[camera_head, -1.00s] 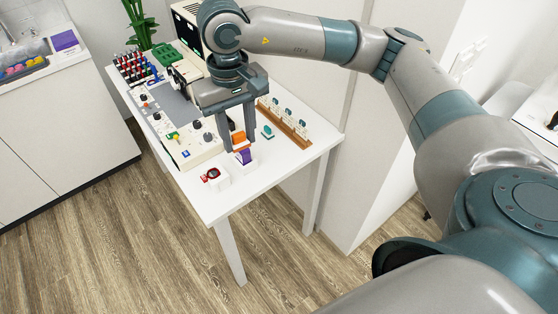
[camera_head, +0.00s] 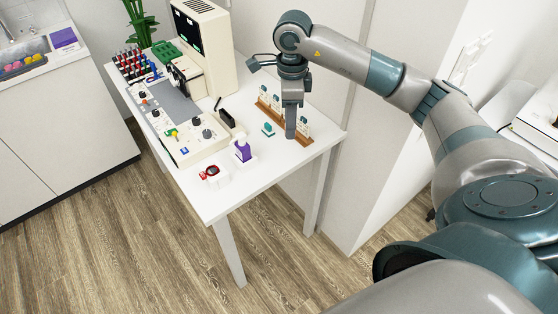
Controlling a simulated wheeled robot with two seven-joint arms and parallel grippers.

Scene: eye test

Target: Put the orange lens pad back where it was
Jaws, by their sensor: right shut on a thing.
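My right gripper (camera_head: 290,135) is side-on to the camera, pointing down at the right part of the wooden rack (camera_head: 266,107). It is shut on the orange lens pad, which its finger hides from view; orange showed between the fingers a second ago. I cannot tell whether the pad touches the rack. Several white upright pieces with dark teal marks stand along the rack, one just right of the gripper (camera_head: 304,125). My left gripper is not in view.
A small teal piece (camera_head: 268,130) lies left of the rack. A purple piece (camera_head: 242,151) on a white block and a red ring-like piece (camera_head: 210,172) stand toward the front. A control panel (camera_head: 196,152) fills the left. The white table's (camera_head: 245,187) front right is clear.

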